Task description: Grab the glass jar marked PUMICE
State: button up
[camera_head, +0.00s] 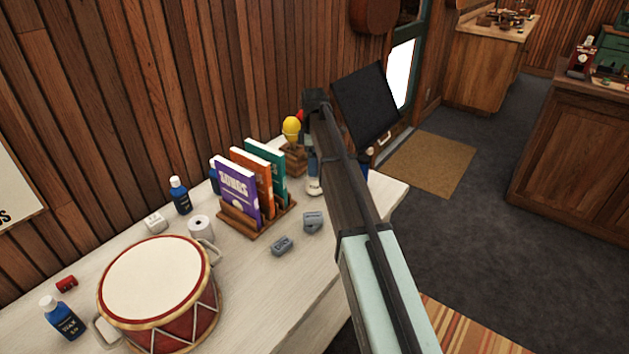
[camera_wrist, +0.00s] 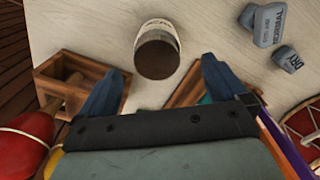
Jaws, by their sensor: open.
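A small round jar (camera_wrist: 158,52) with a dark top or contents and a pale label stands on the pale bench in the wrist view. Its lettering is too small and steeply angled to read surely, so I cannot confirm PUMICE. In the head view a pale jar (camera_head: 314,187) shows partly beside my arm. My gripper (camera_wrist: 160,68) is open, with one blue finger on each side below the jar in the wrist picture. Nothing is held between the fingers. In the head view my arm hides much of that bench end.
A wooden box (camera_wrist: 66,72) and red maraca (camera_wrist: 22,138) are left of the jar; the rack of books (camera_head: 250,222) is close by. Grey blocks (camera_wrist: 266,22), one marked DRY (camera_wrist: 287,59), lie right. A drum (camera_head: 158,285) stands farther along the bench (camera_head: 285,300).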

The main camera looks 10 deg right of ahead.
aim_at(315, 180)
jog(key=shift+w+d+f, duration=0.1)
jog(key=shift+d+f, duration=0.05)
jog(key=shift+f, duration=1.6)
jog(key=shift+d+f, duration=0.1)
jog(key=shift+f, duration=1.6)
jog(key=c, duration=1.3)
jog(key=shift+c, duration=0.5)
jog(key=shift+r, duration=0.15)
